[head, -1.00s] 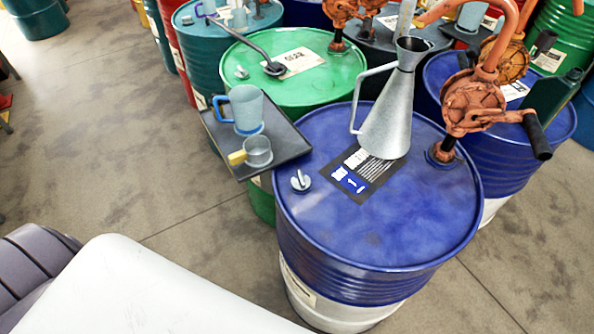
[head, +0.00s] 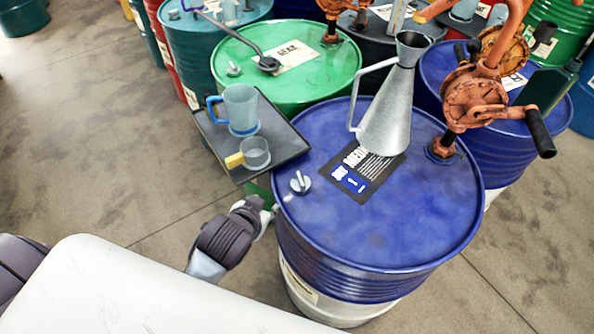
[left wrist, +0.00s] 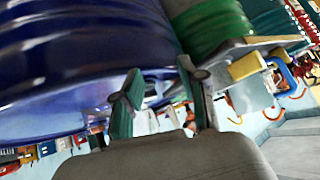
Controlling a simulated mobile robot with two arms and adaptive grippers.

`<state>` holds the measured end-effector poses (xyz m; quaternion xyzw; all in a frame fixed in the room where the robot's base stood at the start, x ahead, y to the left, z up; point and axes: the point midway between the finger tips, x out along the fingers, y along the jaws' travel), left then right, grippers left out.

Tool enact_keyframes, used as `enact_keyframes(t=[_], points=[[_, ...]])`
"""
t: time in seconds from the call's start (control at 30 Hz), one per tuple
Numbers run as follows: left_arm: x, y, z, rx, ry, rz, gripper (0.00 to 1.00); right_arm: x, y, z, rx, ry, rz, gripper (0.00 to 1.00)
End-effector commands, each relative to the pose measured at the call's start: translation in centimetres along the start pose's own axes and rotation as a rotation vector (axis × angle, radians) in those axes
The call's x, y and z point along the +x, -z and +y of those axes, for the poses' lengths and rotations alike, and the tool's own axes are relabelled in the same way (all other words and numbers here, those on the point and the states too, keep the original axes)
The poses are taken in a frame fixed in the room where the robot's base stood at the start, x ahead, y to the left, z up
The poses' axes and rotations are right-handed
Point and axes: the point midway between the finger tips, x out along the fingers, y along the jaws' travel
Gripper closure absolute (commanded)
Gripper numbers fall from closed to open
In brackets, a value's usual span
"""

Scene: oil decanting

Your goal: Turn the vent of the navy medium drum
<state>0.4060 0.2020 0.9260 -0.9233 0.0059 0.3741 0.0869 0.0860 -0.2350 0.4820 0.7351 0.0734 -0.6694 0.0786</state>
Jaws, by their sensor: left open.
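The navy medium drum (head: 400,225) stands at the centre right, with a dark label on its lid. Its vent (head: 300,182), a small grey knob with an upright fin, sits near the lid's left edge. My left gripper (head: 270,210) is beside the drum's left wall, near the rim and left of the vent, not touching the vent. In the left wrist view my left gripper (left wrist: 160,92) has its two green fingers spread with nothing between them. The blue drum side (left wrist: 85,60) fills the upper left there. My right gripper is not seen.
A metal pouring can (head: 388,120) and an orange hand pump (head: 475,98) stand on the navy lid. A dark tray (head: 290,150) with a blue-handled jug (head: 240,105) and a yellow-handled cup (head: 254,153) juts out just above my left gripper. A green drum (head: 330,75) stands behind.

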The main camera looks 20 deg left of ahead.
Motion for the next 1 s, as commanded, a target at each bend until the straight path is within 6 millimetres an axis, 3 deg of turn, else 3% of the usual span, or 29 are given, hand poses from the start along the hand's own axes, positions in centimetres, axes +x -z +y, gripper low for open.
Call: enact_keyframes(t=[0.03, 0.17, 0.27, 0.4, 0.5, 0.53, 0.6, 0.67, 0.73, 0.8, 0.9, 1.0], points=[[0.3, 2.8, -0.1, 0.006, 0.016, 0.095, 0.58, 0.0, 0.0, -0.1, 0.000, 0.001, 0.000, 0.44], [0.1, 9.8, 0.1, 0.026, 0.037, 0.346, 0.58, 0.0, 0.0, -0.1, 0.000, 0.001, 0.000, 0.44], [-1.1, 15.8, 1.0, 0.060, 0.030, 0.573, 0.58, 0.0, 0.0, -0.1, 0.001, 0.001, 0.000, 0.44], [-5.6, 24.9, 4.6, 0.177, -0.049, 0.976, 0.58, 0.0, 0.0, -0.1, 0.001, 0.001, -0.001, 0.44], [-10.4, 29.6, 9.3, 0.344, -0.183, 1.275, 0.58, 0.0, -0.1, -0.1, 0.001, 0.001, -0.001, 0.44], [-11.8, 30.3, 10.9, 0.406, -0.237, 1.353, 0.58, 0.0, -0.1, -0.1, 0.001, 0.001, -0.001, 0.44], [-14.5, 30.9, 14.7, 0.579, -0.372, 1.501, 0.58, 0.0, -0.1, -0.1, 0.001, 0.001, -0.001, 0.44], [-16.1, 30.2, 17.8, 0.751, -0.501, 1.586, 0.58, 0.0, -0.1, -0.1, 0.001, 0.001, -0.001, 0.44], [-16.8, 28.2, 20.8, 0.978, -0.661, 1.623, 0.58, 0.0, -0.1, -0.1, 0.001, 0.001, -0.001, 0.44], [-16.1, 25.6, 22.7, 1.226, -0.817, 1.587, 0.58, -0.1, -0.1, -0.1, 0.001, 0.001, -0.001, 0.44], [-13.0, 21.6, 22.9, 1.590, -1.007, 1.394, 0.58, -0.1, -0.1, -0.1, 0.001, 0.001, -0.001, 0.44], [-8.5, 18.6, 19.8, 1.913, -1.124, 1.046, 0.58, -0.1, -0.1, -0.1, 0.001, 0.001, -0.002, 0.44]])
